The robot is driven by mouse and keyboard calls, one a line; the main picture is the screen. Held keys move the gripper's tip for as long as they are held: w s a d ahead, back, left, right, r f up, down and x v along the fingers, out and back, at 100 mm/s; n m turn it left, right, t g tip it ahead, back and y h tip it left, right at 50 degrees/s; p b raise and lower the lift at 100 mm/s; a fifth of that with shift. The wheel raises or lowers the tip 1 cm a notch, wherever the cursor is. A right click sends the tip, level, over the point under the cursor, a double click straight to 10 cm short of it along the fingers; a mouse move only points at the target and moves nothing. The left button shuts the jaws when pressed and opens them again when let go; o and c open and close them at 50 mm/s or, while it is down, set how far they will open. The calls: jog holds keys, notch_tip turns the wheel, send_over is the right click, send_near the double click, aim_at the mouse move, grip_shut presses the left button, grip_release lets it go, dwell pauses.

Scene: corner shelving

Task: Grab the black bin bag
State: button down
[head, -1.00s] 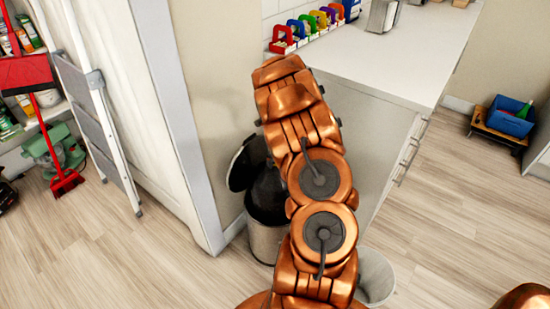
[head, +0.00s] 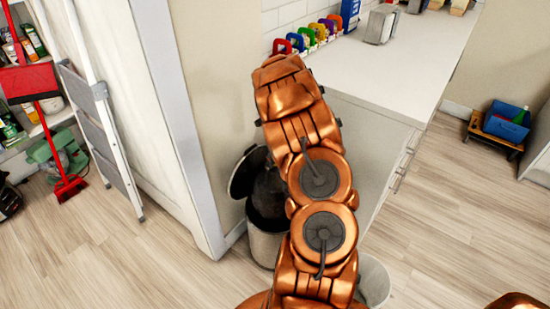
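A black bin bag (head: 268,192) shows at the top of a grey metal bin (head: 263,243) on the floor, between the wall end and the counter. The bin's dark round lid (head: 247,172) stands open, tilted to the left. My copper arm crosses the middle of the head view and hides the right side of the bin and bag. My gripper cannot be made out, as the arm's own links cover that area.
A white counter (head: 400,75) stands behind, with coloured bins along the wall. A second pale bin (head: 374,281) is partly behind my arm. A stepladder (head: 103,125) and red broom (head: 69,186) are left. The floor at front left is clear.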

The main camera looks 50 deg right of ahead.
jog(key=shift+r+p, duration=1.9)
jog(key=shift+r, duration=0.3)
